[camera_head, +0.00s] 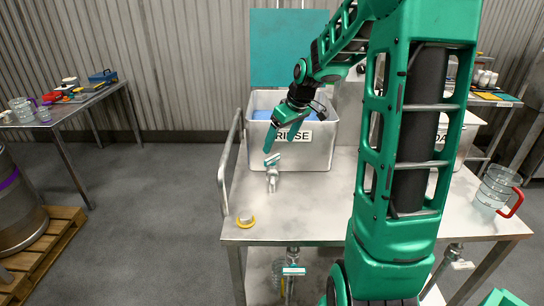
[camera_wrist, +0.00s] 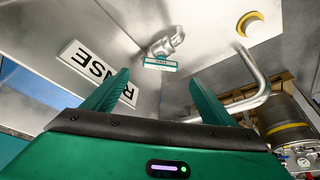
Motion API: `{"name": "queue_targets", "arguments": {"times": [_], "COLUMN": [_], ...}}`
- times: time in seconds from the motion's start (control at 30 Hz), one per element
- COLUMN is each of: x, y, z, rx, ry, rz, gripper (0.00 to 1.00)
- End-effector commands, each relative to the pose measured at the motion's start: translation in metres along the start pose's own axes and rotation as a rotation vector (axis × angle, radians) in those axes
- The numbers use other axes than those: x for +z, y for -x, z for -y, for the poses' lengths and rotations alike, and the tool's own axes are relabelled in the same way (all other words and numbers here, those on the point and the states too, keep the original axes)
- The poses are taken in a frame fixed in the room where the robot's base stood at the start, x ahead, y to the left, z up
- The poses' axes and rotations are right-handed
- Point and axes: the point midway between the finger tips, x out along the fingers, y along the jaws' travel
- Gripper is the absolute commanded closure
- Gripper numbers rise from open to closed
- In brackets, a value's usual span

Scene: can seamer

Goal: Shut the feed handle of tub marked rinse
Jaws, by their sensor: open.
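The grey tub marked RINSE (camera_head: 318,155) stands on the steel table, with blue inside; its label also shows upside down in the wrist view (camera_wrist: 98,70). A metal tap (camera_head: 272,181) with a teal handle (camera_head: 271,160) is at the tub's lower front left. In the wrist view the teal handle (camera_wrist: 160,64) lies crosswise by the tap (camera_wrist: 166,43), just beyond my fingertips; its lettering is too small to read. My gripper (camera_head: 281,139) is open and empty, pointing down in front of the tub, above the handle; its two green fingers also show in the wrist view (camera_wrist: 158,78).
A second valve with a teal handle (camera_head: 293,271) is below the table. A bent rail (camera_head: 223,180) runs along the table's left side. A yellow curved piece (camera_head: 246,223) sits at the front left corner. A clear jug (camera_head: 496,188) stands at right. The front tabletop is mostly clear.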

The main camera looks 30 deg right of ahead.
Motion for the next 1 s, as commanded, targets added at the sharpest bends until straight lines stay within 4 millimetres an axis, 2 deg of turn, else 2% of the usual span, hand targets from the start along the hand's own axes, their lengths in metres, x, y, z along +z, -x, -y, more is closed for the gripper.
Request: {"name": "queue_targets", "arguments": {"times": [0.2, 0.4, 0.6, 0.87, 1.0], "x": [0.001, 0.0, 0.0, 0.0, 0.0], "y": [-0.041, -0.067, -0.077, -0.078, -0.078], "z": [0.001, 0.001, 0.001, 0.001, 0.001], "rx": [-0.004, -0.002, 0.0, 0.0, 0.0], "ry": [-0.001, 0.0, -0.001, -0.001, -0.001], "rz": [0.003, 0.001, 0.001, 0.0, 0.001], "gripper": [0.22, 0.22, 0.22, 0.22, 0.53]}}
